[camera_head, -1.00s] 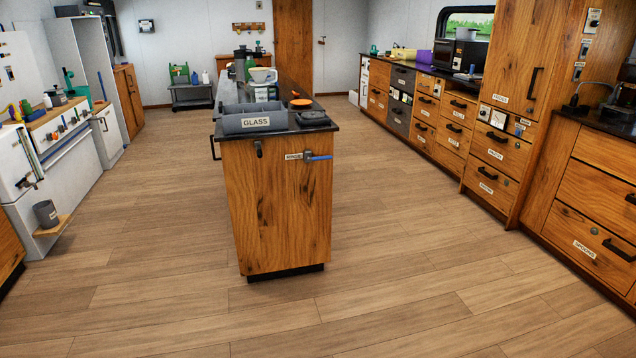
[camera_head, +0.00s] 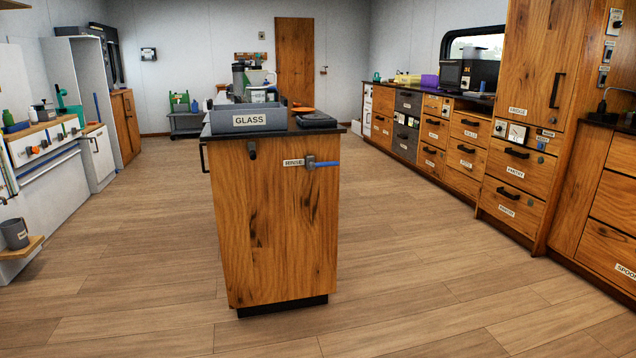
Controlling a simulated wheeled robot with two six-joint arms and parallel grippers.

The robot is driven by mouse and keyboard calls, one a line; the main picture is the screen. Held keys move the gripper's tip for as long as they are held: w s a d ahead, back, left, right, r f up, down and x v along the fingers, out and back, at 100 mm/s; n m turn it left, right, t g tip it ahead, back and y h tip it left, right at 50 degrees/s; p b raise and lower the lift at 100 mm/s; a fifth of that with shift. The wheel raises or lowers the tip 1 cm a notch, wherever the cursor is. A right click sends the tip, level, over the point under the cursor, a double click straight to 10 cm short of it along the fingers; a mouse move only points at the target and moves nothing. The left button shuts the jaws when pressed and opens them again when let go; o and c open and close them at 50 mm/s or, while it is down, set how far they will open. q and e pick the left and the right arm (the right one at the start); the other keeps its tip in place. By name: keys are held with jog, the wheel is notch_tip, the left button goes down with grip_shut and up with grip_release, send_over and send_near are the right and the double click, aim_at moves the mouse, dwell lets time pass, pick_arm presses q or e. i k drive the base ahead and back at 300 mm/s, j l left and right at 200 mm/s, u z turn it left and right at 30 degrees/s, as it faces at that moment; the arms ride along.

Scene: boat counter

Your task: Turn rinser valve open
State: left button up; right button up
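The rinser valve (camera_head: 311,163) is on the front end panel of the wooden island (camera_head: 275,230), near its top right corner. It has a grey body and a blue lever handle (camera_head: 327,164) that points right, lying about horizontal. A small white label (camera_head: 293,163) sits just left of the valve; its text is too small to read surely. Neither of my grippers shows in this view, so their distance from the valve cannot be seen.
A grey bin labelled GLASS (camera_head: 248,121) stands on the island top, with a dark hook (camera_head: 251,150) below it. A black towel rail (camera_head: 204,157) juts from the island's left side. The wooden floor (camera_head: 420,270) is clear around the island. Drawer cabinets (camera_head: 512,170) line the right.

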aim_at(312, 165)
jog(key=i+z, duration=0.25)
jog(key=z, duration=0.2)
jog(key=i+j+z, duration=0.15)
jog(key=z, duration=0.3)
jog(key=i+j, duration=0.05)
jog(key=i, duration=0.05)
